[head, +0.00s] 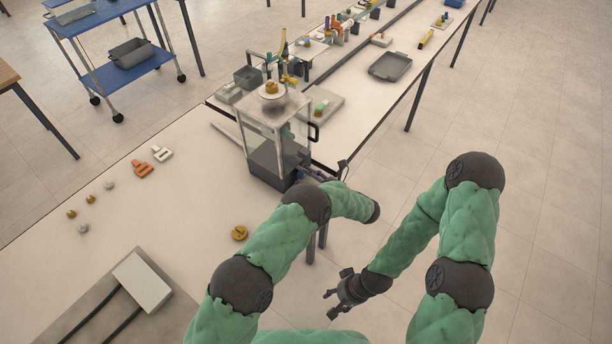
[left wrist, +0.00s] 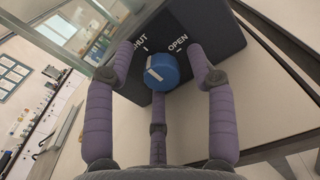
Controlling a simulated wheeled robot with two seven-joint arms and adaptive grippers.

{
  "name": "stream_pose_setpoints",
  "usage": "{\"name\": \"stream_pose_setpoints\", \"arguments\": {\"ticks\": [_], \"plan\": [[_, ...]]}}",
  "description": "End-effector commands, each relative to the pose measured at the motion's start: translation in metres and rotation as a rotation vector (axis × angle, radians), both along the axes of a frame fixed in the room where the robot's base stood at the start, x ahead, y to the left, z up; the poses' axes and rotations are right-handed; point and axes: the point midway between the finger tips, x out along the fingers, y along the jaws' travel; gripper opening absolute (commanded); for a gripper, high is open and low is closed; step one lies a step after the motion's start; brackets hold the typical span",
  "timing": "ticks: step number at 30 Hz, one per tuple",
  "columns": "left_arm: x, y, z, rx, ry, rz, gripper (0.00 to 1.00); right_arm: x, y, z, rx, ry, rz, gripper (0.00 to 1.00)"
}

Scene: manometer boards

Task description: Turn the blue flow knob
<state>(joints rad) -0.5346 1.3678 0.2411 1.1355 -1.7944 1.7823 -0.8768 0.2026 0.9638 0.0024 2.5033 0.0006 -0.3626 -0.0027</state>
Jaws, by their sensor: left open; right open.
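The blue flow knob (left wrist: 163,72) is on the dark face of a box (left wrist: 190,28), with a white mark on its front. The face carries an OPEN label at right and a partly hidden label ending in HUT at left. My left gripper (left wrist: 160,82) is open, its purple fingers spread around the knob; I cannot tell whether any touches it. My right gripper (head: 341,292) is open and empty above the floor.
A clear case (head: 270,118) stands above the dark box. A round brass piece (head: 239,233), orange blocks (head: 143,168) and small weights lie on the near table. A grey tray (head: 390,66) lies on the far table. Open floor is at right.

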Motion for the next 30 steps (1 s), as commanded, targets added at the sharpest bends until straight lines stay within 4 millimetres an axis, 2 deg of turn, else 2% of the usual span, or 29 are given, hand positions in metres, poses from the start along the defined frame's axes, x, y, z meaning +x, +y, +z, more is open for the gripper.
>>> {"name": "stream_pose_setpoints", "arguments": {"ticks": [1,6,17,30], "plan": [[0.000,0.000,0.000,0.000,0.000,0.000,0.47,0.000,0.000,0.000,0.000,0.000,0.000,0.54],[0.000,0.000,0.000,-0.001,-0.001,0.000,0.01,0.000,0.000,0.000,0.000,0.000,0.000,0.54],[0.001,-0.001,0.001,-0.016,-0.027,-0.001,0.00,0.000,0.000,-0.004,0.000,0.000,0.000,0.54],[0.001,0.000,0.002,-0.189,-0.268,-0.001,0.00,0.000,0.000,-0.035,0.000,0.000,0.000,0.54]]}}
